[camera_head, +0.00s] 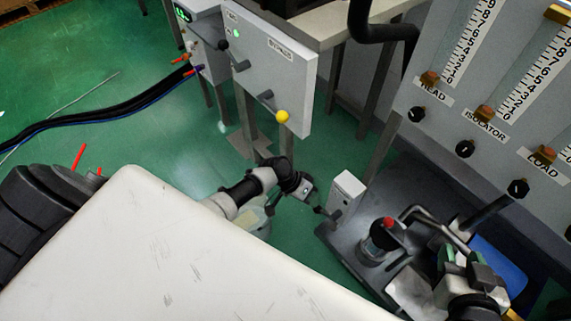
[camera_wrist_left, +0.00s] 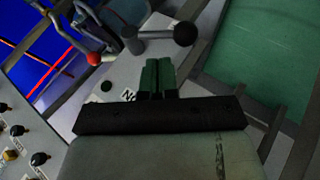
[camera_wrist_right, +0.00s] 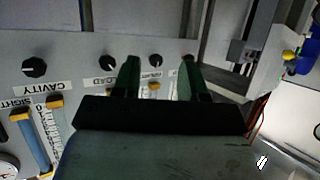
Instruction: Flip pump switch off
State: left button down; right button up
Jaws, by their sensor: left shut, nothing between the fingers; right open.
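A white switch box (camera_head: 347,194) stands on the dark pump base, with a short lever ending in a black knob (camera_head: 319,210) on its left side. My left gripper (camera_head: 303,190) is shut and empty, just left of the box, close to the lever. In the left wrist view its green fingertips (camera_wrist_left: 158,66) lie together in front of a grey box face, just below a lever with a black ball (camera_wrist_left: 185,34); contact cannot be told. My right gripper (camera_head: 462,260) is at lower right. In the right wrist view its fingers (camera_wrist_right: 158,80) are apart and empty, facing the gauge panel.
The gauge panel (camera_head: 430,95) with black knobs stands behind my right gripper. A red-topped pump part (camera_head: 386,232) and pipes lie between the grippers.

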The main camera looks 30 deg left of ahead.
pick_arm(q)
jog(key=p+v, duration=0.3)
jog(key=v, duration=0.7)
jog(key=shift+a, duration=0.35)
pick_arm(e)
jog(key=s+d+f+g+h, duration=0.1)
jog(key=s+d+f+g, duration=0.1)
jog(key=s+g, duration=0.2)
jog(key=s+d+f+g+h, duration=0.1)
jog(key=s+d+f+g, duration=0.1)
jog(key=s+g, duration=0.3)
jog(key=shift+s+f+h, duration=0.3)
jog(key=shift+s+f, duration=0.4)
jog(key=shift+s, duration=0.3)
pick_arm(q)
jog(key=shift+w+f, duration=0.1)
jog(key=shift+w, duration=0.05)
